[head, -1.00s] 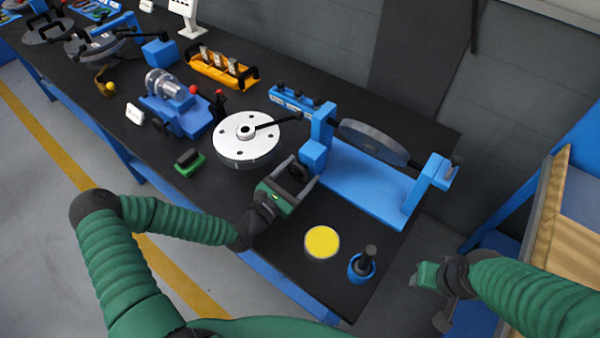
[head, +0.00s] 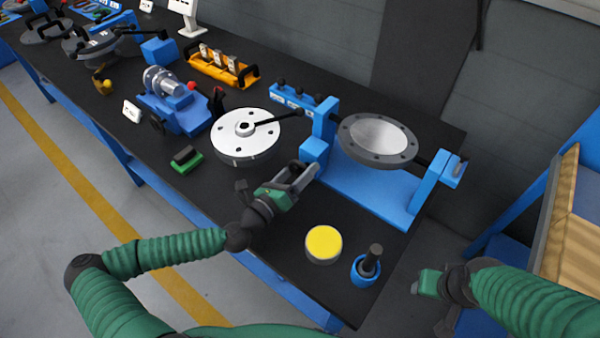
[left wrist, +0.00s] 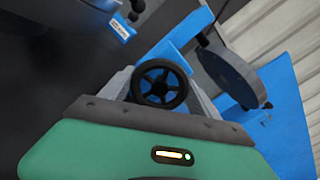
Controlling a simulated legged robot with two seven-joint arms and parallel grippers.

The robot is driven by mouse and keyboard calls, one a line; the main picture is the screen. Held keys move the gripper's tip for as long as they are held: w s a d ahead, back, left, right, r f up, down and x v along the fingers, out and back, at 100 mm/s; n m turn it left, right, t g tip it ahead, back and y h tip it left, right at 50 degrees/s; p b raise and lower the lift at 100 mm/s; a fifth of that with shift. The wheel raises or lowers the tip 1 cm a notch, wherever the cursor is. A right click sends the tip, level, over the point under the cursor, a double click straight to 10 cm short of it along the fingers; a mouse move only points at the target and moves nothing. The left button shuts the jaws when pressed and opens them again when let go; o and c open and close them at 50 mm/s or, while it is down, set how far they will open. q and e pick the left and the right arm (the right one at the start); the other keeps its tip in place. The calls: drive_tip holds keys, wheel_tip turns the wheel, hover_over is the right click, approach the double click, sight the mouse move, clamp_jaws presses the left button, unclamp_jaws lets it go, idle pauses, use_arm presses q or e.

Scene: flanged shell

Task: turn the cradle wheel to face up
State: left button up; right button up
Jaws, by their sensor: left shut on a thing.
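The blue cradle (head: 365,188) stands at the right end of the bench. It holds a round grey flanged shell (head: 378,140) between two posts. The shell's broad face with its light centre and ring of holes shows, tilted. In the left wrist view the shell (left wrist: 232,72) is seen nearly edge-on. My left gripper (head: 304,176) is at the cradle's left post, shut on the small black spoked cradle wheel (left wrist: 158,84), which sits between its fingers. In the head view the fingers mostly hide this wheel. My right gripper (head: 436,300) hangs off the bench at the right; its jaw state is unclear.
A white-topped disc (head: 246,134) with a black lever stands left of the cradle. A yellow-topped cylinder (head: 323,244) and a blue holder with a black peg (head: 367,266) stand in front. A green block (head: 186,160) lies near the front edge.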

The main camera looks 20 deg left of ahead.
use_arm(q)
drive_tip(key=shift+f+n, duration=0.2)
drive_tip(key=shift+n, duration=0.5)
drive_tip(key=o, duration=1.4)
drive_tip(key=shift+a, duration=0.1)
drive_tip(key=shift+c, duration=0.2)
drive_tip(key=shift+r, duration=0.1)
